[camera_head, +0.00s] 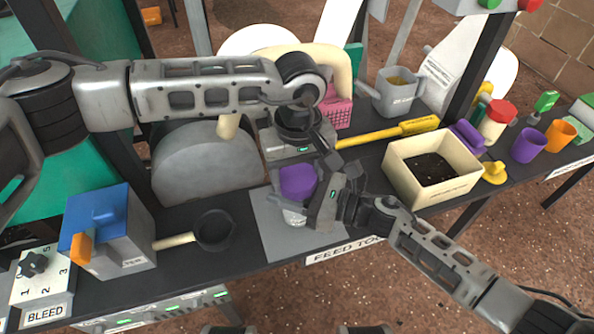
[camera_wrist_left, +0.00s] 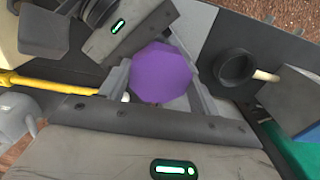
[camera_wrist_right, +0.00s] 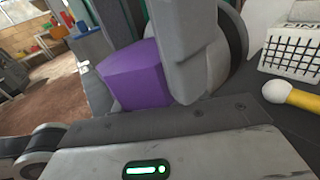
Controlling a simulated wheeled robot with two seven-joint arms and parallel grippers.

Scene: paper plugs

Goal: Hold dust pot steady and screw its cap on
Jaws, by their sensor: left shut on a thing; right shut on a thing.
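The purple faceted cap (camera_head: 298,182) sits at the top of the white dust pot (camera_head: 293,217), above a grey mat (camera_head: 270,232) at the table's front. My left gripper (camera_head: 303,168) reaches down from above and is shut on the cap, which shows between its fingers in the left wrist view (camera_wrist_left: 160,72). My right gripper (camera_head: 298,204) comes in low from the right and is shut on the pot, below the cap. The cap also shows in the right wrist view (camera_wrist_right: 137,78). Grippers hide most of the pot and the seam under the cap, so I cannot tell how tightly it is seated.
A black pan (camera_head: 214,230) and a blue-grey box (camera_head: 108,228) lie to the left. A grey rounded housing (camera_head: 205,170) stands behind. A cream bin of dark soil (camera_head: 403,172) and a yellow-handled tool (camera_head: 385,133) are to the right. The mat's front strip is clear.

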